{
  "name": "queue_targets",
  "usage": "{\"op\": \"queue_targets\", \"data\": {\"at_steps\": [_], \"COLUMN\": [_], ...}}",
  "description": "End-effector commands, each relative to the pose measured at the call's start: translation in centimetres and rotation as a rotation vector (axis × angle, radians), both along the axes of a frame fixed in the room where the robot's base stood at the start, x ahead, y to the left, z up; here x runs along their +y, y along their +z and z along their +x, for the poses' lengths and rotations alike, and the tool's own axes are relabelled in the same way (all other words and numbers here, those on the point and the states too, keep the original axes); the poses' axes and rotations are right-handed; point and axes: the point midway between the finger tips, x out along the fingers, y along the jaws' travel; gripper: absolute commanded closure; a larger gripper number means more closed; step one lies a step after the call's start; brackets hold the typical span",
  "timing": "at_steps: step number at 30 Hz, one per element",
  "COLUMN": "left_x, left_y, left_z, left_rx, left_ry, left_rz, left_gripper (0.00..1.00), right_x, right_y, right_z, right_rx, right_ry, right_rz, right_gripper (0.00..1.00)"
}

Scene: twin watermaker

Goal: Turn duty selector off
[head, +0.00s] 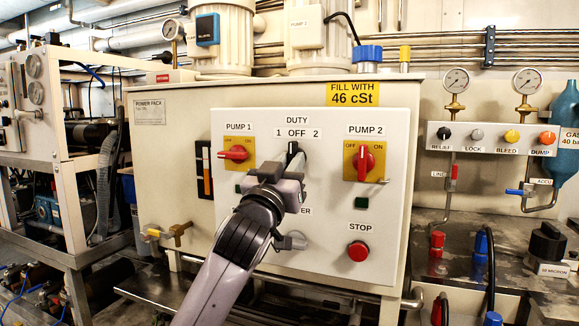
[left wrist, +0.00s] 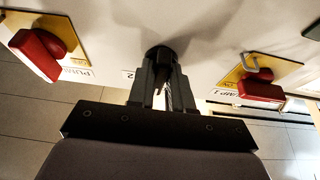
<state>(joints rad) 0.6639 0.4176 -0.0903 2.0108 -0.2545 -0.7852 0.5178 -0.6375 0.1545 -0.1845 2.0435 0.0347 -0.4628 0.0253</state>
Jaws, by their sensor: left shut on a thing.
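The black duty selector (head: 293,148) is on the white control panel (head: 335,230), under the label "1 OFF 2". Its upper tip shows just below OFF; the rest is hidden by my gripper. My left gripper (head: 287,170) reaches up to it from below. In the left wrist view, which is upside down, the fingers of my left gripper (left wrist: 161,88) are closed around the dark selector knob (left wrist: 160,54). The knob's exact angle is hard to tell between the fingers. My right gripper is in neither view.
The red Pump 1 switch (head: 234,153) lies left of the selector, its handle near horizontal. The red Pump 2 switch (head: 366,161) lies right, its handle upright. A red stop button (head: 358,251) is at lower right. A grey knob (head: 292,241) sits below, partly behind my arm.

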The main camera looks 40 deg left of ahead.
Motion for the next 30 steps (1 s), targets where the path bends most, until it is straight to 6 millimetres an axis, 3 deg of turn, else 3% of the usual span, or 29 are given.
{"op": "queue_targets", "data": {"at_steps": [12, 13, 15, 25, 30], "left_x": [0.0, 0.0, 0.0, -0.1, -0.5], "left_y": [0.0, 0.0, 0.0, -0.2, -0.9], "left_z": [0.0, 0.0, 0.0, -0.2, -1.7], "left_rx": [0.0, 0.0, -0.001, -0.001, -0.001], "left_ry": [0.0, 0.0, 0.0, 0.0, -0.002], "left_rz": [-0.008, -0.008, -0.008, -0.006, -0.007], "left_gripper": [1.0, 0.74, 0.6, 0.6, 0.6], "right_x": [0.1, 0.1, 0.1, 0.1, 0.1], "right_y": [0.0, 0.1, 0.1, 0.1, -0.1], "right_z": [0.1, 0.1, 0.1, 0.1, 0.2], "right_rx": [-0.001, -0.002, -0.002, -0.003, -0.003], "right_ry": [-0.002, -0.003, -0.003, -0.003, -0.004], "right_rz": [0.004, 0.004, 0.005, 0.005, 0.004], "right_gripper": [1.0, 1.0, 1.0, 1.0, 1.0]}}
